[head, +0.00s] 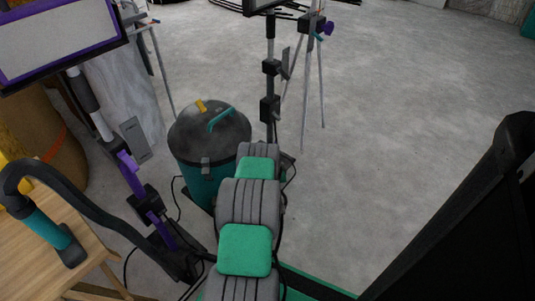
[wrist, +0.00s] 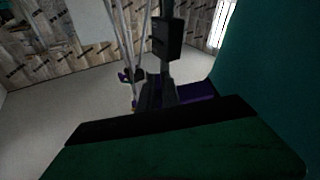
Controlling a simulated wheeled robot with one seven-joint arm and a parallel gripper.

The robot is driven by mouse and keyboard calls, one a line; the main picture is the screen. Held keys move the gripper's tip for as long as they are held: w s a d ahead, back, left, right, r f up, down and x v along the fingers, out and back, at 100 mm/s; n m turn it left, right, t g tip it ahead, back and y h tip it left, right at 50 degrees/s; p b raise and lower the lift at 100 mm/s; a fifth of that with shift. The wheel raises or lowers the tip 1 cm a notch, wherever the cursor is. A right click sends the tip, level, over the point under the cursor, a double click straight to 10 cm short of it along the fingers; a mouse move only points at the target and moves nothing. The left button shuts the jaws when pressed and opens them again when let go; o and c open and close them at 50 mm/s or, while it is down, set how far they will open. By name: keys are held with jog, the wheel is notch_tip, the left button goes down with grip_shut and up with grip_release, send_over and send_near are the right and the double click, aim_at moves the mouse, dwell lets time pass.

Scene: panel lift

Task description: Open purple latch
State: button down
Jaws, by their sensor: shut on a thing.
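In the wrist view, the dark green and black body of my gripper (wrist: 165,102) fills the lower part. A purple latch (wrist: 198,90) shows just beyond its black edge, beside a dark post with a black block (wrist: 167,38). My gripper is shut on the latch; the contact itself is mostly hidden by the gripper body. In the head view, my grey and green arm reaches forward to the foot of a black stand (head: 270,80), and my gripper is hidden behind the arm. The latch is also hidden there.
A teal drum with a dark lid (head: 208,135) stands just left of my arm. A purple-marked stand (head: 128,160) and wooden table (head: 45,240) are further left. A tripod (head: 312,60) stands behind. A large black panel (head: 470,230) is at right; floor between is clear.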

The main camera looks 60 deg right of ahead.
jog(key=shift+d+r, duration=0.1)
jog(key=c, duration=1.6)
grip_release()
jog(key=shift+o, duration=0.2)
jog(key=p+v, duration=0.2)
jog(key=v, duration=0.6)
